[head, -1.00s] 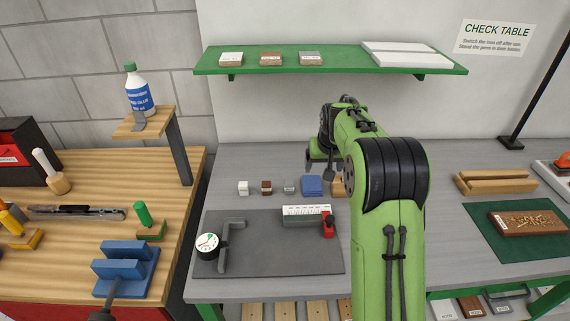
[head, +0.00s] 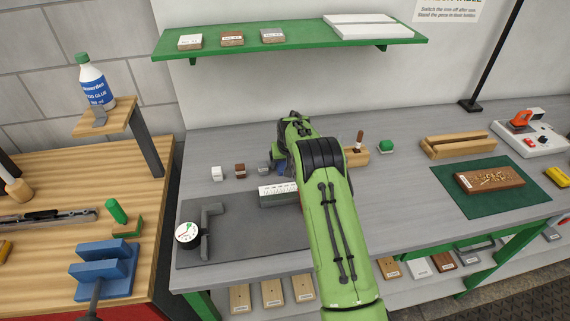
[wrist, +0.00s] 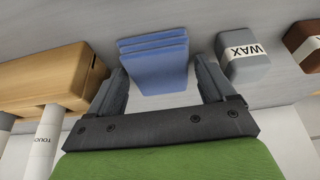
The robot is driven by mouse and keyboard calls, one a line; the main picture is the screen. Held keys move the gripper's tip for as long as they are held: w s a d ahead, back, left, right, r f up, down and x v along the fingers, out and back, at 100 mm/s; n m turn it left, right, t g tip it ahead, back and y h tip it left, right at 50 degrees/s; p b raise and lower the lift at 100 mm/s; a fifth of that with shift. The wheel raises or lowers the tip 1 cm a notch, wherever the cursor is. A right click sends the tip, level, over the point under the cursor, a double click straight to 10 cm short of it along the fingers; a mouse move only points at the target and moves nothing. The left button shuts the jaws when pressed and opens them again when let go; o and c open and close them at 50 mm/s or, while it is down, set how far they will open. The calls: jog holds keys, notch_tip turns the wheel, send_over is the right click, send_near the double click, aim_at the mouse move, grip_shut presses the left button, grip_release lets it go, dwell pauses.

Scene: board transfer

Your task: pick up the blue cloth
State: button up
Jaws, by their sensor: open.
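The blue cloth (wrist: 153,55) is a folded, layered pad lying on the grey table top, seen in the wrist view. My gripper (wrist: 158,78) is open, with one finger to the left of the cloth and one to the right. The cloth's near part lies between the fingers, and I cannot tell whether either finger touches it. In the head view my arm hides most of the cloth, with only a small bluish patch showing by the gripper.
A grey block marked WAX (wrist: 250,56) lies close beside the right finger, with a brown block (wrist: 304,48) beyond it. A wooden block (wrist: 50,78) stands close to the left finger.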

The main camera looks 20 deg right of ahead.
jog(key=shift+c, duration=0.5)
jog(key=c, duration=0.7)
notch_tip(320, 180, up, 10)
jog(key=shift+p, duration=0.4)
